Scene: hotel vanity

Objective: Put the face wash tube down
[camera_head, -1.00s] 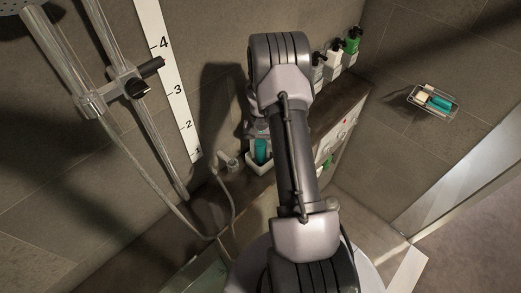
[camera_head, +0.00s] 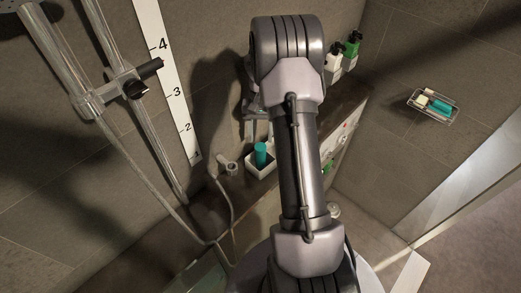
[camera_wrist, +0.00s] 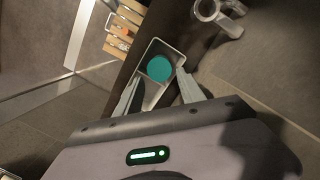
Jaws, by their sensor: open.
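The teal face wash tube (camera_head: 261,154) stands upright in a small white open box (camera_head: 262,172) on the dark ledge. My arm hides part of the ledge.
A chrome holder (camera_head: 228,166) stands on the ledge just left of the box. Pump bottles (camera_head: 351,46) are on the wall at the back. A wire basket (camera_head: 433,104) with a teal item hangs on the right wall. A shower rail (camera_head: 128,85) and hose are at left.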

